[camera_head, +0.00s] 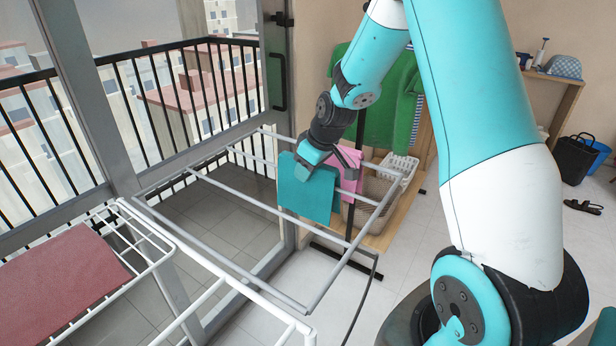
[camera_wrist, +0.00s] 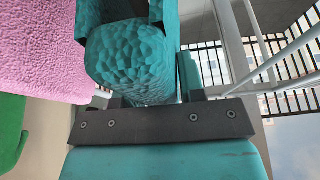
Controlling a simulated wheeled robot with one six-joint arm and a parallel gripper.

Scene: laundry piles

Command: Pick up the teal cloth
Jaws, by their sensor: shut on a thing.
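The teal cloth (camera_head: 306,190) hangs folded over a bar of the grey drying rack (camera_head: 240,189) in the head view. My gripper (camera_head: 322,160) is at its top edge, at the rack bar, and is shut on the cloth. In the wrist view, the teal cloth (camera_wrist: 133,55) bunches close in front of the gripper's dark palm bar. The fingertips are largely hidden by the cloth and the arm.
A pink cloth (camera_head: 350,167) hangs just right of the teal one and shows in the wrist view (camera_wrist: 40,45). A green garment (camera_head: 408,105) hangs behind. A white rack with a red cloth (camera_head: 62,283) stands at left. A basket (camera_head: 372,222) is behind the rack.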

